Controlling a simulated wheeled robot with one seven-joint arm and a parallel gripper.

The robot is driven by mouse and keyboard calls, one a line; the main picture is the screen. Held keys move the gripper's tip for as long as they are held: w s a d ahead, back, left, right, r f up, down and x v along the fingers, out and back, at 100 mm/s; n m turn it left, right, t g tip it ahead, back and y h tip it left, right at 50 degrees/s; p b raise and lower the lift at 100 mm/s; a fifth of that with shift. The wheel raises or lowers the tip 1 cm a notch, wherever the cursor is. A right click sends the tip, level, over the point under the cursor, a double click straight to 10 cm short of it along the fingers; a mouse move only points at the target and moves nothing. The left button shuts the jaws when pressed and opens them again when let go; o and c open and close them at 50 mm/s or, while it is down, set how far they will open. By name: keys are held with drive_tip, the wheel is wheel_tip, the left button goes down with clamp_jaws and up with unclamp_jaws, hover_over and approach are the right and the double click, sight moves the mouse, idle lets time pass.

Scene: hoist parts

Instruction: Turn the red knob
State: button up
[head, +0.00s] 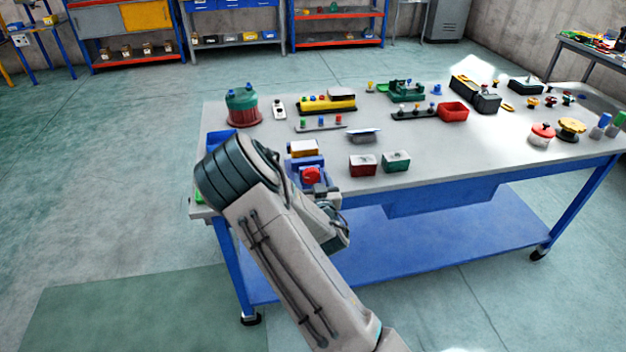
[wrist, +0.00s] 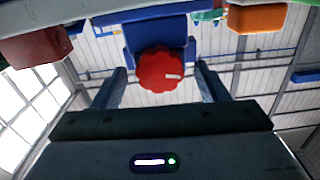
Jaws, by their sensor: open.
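The red knob (wrist: 163,70) is a round, scalloped knob with a small white mark on its face, at the upper middle of the wrist view. It is mounted on a blue block (wrist: 143,32). In the head view the knob (head: 311,175) is on the front of the blue block (head: 296,163) at the near left table edge, partly hidden by my arm. My gripper (wrist: 163,82) is open, with one finger to each side of the knob in the picture. I cannot tell whether either finger touches it. In the head view my arm hides most of the gripper.
The grey table (head: 440,165) has a blue lower shelf. A dark red box (head: 362,165) and a green box (head: 396,162) stand right of the blue block. A green-and-red round part (head: 243,105) stands behind. Floor at the left is clear.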

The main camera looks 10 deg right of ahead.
drive_tip(key=shift+c, duration=0.4)
drive_tip(key=c, duration=0.9)
drive_tip(key=n+b, duration=0.2)
drive_tip(key=shift+f+b, duration=0.25)
drive_tip(key=shift+b, duration=0.15)
drive_tip(key=shift+r+n+b, duration=0.25)
drive_tip(key=shift+n+b, duration=0.7)
drive_tip(key=shift+n, duration=0.35)
drive_tip(key=o, duration=1)
